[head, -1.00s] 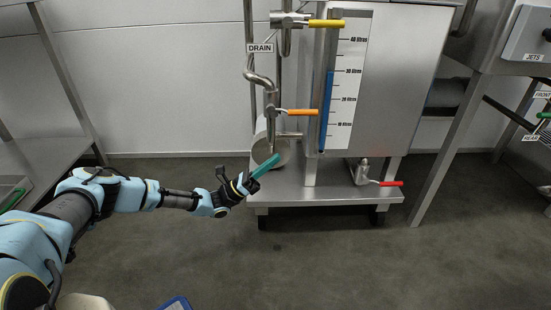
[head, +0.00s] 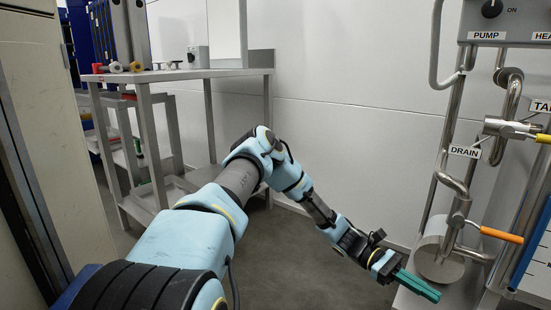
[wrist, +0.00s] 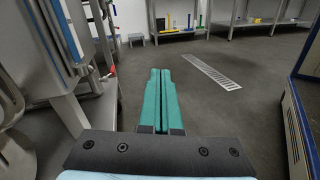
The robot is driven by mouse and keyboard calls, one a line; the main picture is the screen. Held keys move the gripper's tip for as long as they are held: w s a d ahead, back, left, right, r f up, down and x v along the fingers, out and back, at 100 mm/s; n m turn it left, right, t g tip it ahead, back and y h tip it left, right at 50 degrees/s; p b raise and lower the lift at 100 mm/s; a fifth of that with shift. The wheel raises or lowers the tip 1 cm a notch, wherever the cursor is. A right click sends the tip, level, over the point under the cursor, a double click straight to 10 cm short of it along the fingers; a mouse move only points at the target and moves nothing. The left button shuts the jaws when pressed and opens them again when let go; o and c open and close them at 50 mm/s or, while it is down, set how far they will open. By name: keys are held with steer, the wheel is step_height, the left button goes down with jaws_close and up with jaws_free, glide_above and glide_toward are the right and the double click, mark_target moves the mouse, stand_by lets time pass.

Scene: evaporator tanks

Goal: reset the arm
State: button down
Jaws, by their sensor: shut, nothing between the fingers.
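My arm reaches out from the lower left in the head view, bent at the elbow. My gripper (head: 418,287) has green fingers and sits at the lower right, in front of the drain pipework and beside a round steel pot. In the wrist view my gripper (wrist: 165,75) points out over the floor, its two green fingers side by side with nothing between them. The gripper is shut and empty.
A steel table (head: 180,75) stands at the back left. The wrist view shows open floor and a floor grate (wrist: 211,72); tank metalwork is close on the left.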

steer(key=w+a+r+m+t+y, duration=0.25)
steer(key=a+r+t, duration=0.25)
steer(key=a, duration=0.9)
steer(key=w+a+r+m+t+y, duration=0.2)
steer(key=w+a+r+t+y, duration=0.25)
steer(key=a, duration=0.95)
steer(key=w+a+r+m+t+y, duration=0.1)
steer(key=a+r+m+t+y, duration=0.15)
steer(key=a+r+t, duration=0.75)
steer(key=a+r+g+p, duration=0.1)
steer(key=a+r+p, duration=0.1)
steer(key=r+p, duration=1.4)
steer(key=a+r+g+p, duration=0.2)
steer(key=r+p, duration=1.5)
steer(key=p, duration=0.5)
steer(key=shift+s+a+n+y+p, duration=0.2)
steer(key=shift+n+y+p, duration=0.1)
steer(key=shift+y, duration=0.05)
